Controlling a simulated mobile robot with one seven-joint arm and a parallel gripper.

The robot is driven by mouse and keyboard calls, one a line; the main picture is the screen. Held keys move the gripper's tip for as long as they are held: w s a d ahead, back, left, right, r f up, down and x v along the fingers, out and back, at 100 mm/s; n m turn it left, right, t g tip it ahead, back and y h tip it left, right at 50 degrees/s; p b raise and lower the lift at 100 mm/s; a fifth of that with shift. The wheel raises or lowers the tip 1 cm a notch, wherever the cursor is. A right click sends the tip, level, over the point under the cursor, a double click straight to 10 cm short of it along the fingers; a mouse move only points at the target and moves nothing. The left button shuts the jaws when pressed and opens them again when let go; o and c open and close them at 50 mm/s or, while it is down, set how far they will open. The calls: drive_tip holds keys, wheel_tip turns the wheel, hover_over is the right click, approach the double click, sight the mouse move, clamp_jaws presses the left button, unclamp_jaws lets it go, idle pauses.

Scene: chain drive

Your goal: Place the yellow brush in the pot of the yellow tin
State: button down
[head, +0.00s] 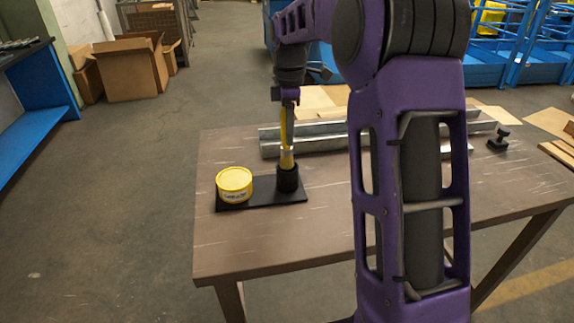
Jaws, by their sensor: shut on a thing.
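The yellow brush (286,133) is upright with its handle up and its bristle end down. My gripper (287,101) is shut on the top of its handle. The brush's lower end is at the mouth of the black pot (288,180). Its tip is hidden by the pot, so it looks partly inside, but I cannot tell how deep. The pot stands at the right end of a flat black base (262,196). The yellow tin (235,184), with a dark-lettered label, sits at the left end of the same base.
The base lies on a brown worn table (285,245) near its left side. Metal rails (318,140) lie just behind the pot. A small black clamp-like part (498,140) stands at the far right. The table in front of the base is clear. My arm hides the table's middle.

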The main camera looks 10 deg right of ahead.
sight(289, 154)
drive_tip(key=shift+f+b, duration=0.35)
drive_tip(key=shift+f, duration=3.05)
drive_tip(key=shift+f, duration=0.2)
drive_tip(key=c, duration=0.6)
unclamp_jaws()
wheel_tip(289, 154, up, 12)
drive_tip(key=shift+r+p, duration=0.2)
drive_tip(key=shift+p, duration=0.7)
